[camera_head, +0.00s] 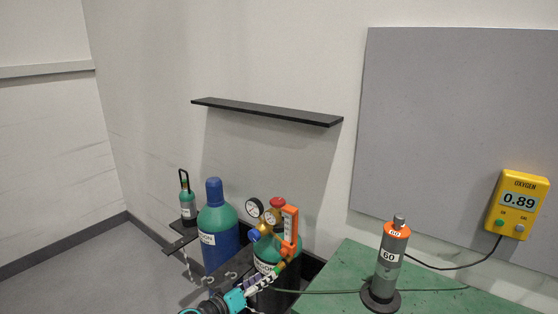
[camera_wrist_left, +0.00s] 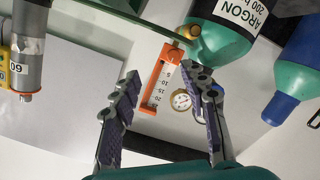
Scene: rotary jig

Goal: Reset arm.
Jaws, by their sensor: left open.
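My left gripper (camera_head: 264,281) comes in from the bottom of the head view, in front of the green cylinder (camera_head: 266,254) that carries the regulator. In the left wrist view, its two fingers (camera_wrist_left: 163,88) are spread apart with nothing between the tips. An orange flowmeter (camera_wrist_left: 158,80) shows in the gap behind them, with a round gauge (camera_wrist_left: 181,100) beside it. The flowmeter also stands upright in the head view (camera_head: 290,226), next to a red knob (camera_head: 277,202). I cannot tell whether the fingers touch anything. My right gripper is in neither view.
A blue cylinder with green shoulder (camera_head: 218,236) and a small green bottle (camera_head: 187,203) stand left. A grey cylinder marked 60 (camera_head: 386,272) stands on the green table (camera_head: 338,271). A yellow oxygen meter (camera_head: 517,203) hangs right. A black shelf (camera_head: 268,112) on the wall is empty.

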